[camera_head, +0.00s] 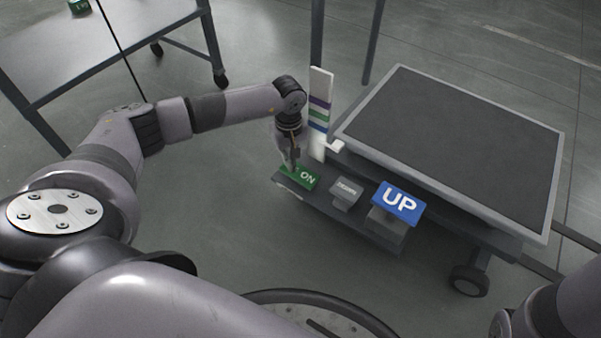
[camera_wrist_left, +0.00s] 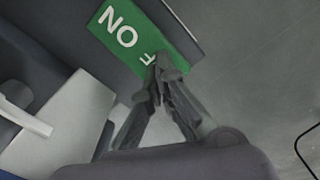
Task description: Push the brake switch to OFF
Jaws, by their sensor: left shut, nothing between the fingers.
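The brake switch (camera_head: 306,179) is a green block marked ON at the left end of a dark control ledge (camera_head: 350,215). In the left wrist view the switch (camera_wrist_left: 127,36) shows ON upside down, with part of another white marking beside the fingertips. My left gripper (camera_head: 291,168) is shut and empty, pointing down at the left part of the switch. In the left wrist view its fingertips (camera_wrist_left: 161,66) overlap the switch's edge; I cannot tell whether they touch it. My right gripper is not in view; only part of that arm shows at the lower right.
A grey block (camera_head: 346,190) and a blue UP button (camera_head: 398,203) sit right of the switch. A striped upright gauge (camera_head: 320,110) with a white pointer (camera_head: 333,146) stands behind. A dark lift platform (camera_head: 455,140) is at right, another table (camera_head: 90,40) at upper left.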

